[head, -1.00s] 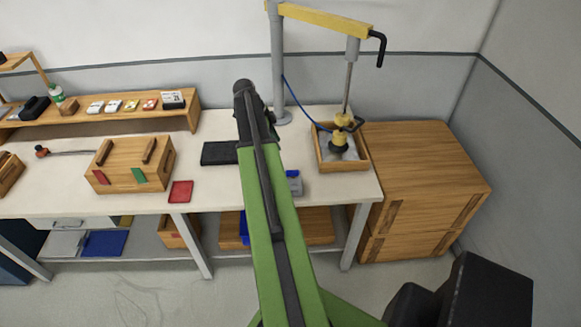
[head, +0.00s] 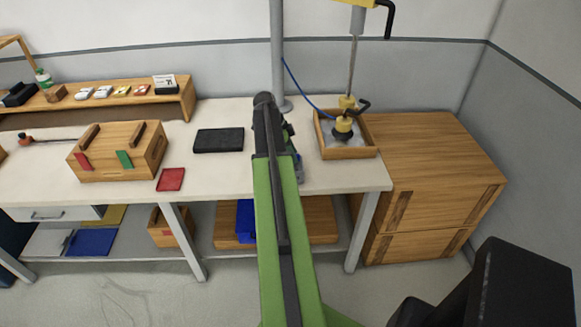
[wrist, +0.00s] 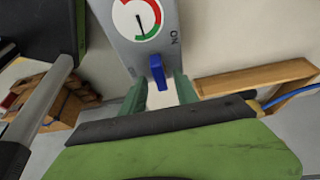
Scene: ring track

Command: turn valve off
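The valve is a grey box (wrist: 130,48) with a round red, green and white gauge (wrist: 137,19) and the label "ON" beside it in the wrist view. A blue lever (wrist: 157,72) sticks out of its lower part. My gripper (wrist: 162,94) is open, with its two green fingers just below the lever, one to each side, and pale table showing between them. I cannot tell whether a finger touches the lever. In the head view, my arm hides most of the valve (head: 299,168) near the bench's right end; the fingertips are hidden there.
A wooden tray (head: 347,153) with a yellow-and-black tool (head: 343,126) stands right of the valve. A black pad (head: 219,140), a red pad (head: 171,179) and a wooden block box (head: 118,162) lie to the left. A wooden cabinet (head: 430,180) stands right of the bench.

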